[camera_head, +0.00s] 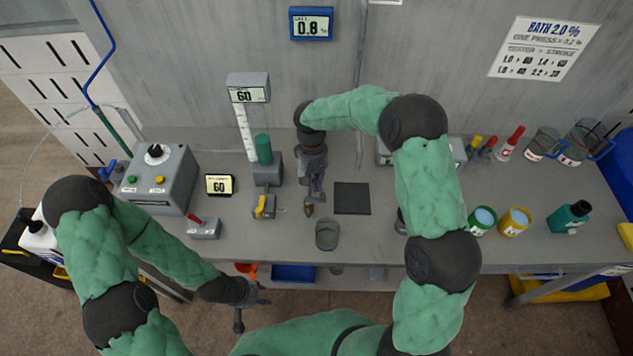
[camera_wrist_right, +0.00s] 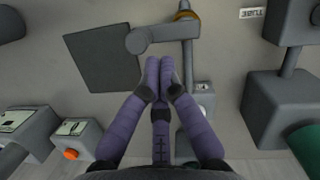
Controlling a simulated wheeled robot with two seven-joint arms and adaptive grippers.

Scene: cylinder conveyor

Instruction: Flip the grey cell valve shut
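The grey cell valve shows in the right wrist view as a grey lever (camera_wrist_right: 160,35) with a round knob at its left end. It lies crosswise on a thin grey pipe with a brass tip (camera_wrist_right: 186,14). In the head view the valve is mostly hidden behind my right gripper (camera_head: 318,196); the brass tip (camera_head: 309,210) shows there. In the wrist view my right gripper (camera_wrist_right: 160,62) has its purple fingers together, with nothing seen between them. Its fingertips are just short of the lever; contact cannot be told. My left gripper (camera_head: 258,298) hangs low before the bench, its fingers unclear.
A glass beaker (camera_head: 327,235) stands near the front edge, close to the brass tip. A dark mat (camera_head: 352,198) lies right of my right gripper. A yellow-handled valve (camera_head: 265,207) and a red-levered box (camera_head: 204,228) stand left. The wall display (camera_head: 311,24) reads 0.8.

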